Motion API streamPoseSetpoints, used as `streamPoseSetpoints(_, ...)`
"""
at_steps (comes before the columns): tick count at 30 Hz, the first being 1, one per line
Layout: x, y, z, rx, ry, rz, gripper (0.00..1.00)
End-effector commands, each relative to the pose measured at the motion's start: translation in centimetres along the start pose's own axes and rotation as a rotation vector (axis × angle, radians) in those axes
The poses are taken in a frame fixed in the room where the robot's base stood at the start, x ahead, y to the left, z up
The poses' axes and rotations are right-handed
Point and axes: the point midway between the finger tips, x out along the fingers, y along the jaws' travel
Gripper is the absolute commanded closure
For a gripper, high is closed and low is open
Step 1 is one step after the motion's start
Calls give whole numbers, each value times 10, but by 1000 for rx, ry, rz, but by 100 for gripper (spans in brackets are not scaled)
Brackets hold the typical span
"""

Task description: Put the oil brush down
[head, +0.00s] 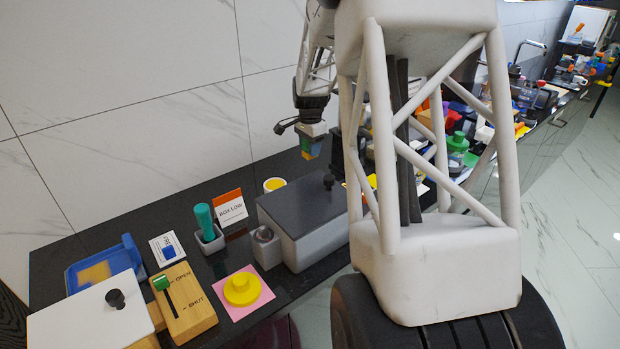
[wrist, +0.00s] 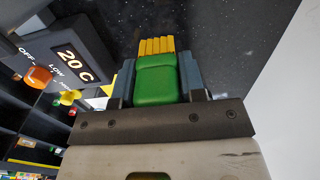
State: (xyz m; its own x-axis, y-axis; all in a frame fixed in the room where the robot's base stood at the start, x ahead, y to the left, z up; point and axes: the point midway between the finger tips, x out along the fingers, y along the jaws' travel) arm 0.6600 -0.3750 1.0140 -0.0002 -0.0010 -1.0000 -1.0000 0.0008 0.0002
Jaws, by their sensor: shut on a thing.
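The oil brush has a green body (wrist: 158,80) and yellow bristles (wrist: 156,45). My gripper (wrist: 158,75) is shut on its green part, with one blue-grey finger on each side, and the bristles stick out past the fingertips. In the head view my gripper (head: 311,147) hangs behind the grey-lidded box, over the dark counter near the wall. The brush is small and partly hidden there. I cannot tell from these views whether the bristles touch the counter.
A control panel (wrist: 78,58) reading "20 C" stands at left in the wrist view, with an orange knob (wrist: 38,76). The grey-lidded box (head: 300,215), a BOX LOW sign (head: 229,208) and a yellow-topped cup (head: 274,184) stand close by. Dark speckled counter (wrist: 215,35) is bare beyond the brush.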

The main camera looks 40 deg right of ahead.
Motion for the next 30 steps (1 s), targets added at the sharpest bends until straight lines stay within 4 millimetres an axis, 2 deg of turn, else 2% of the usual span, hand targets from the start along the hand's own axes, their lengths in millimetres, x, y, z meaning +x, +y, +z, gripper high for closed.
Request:
streamPoseSetpoints(12,52,0,0,0,-1,2,100)
streamPoseSetpoints(16,58,0,0,0,-1,1,100)
streamPoseSetpoints(26,59,0,0,0,-1,1,100)
streamPoseSetpoints(30,68,0,0,0,-1,2,100)
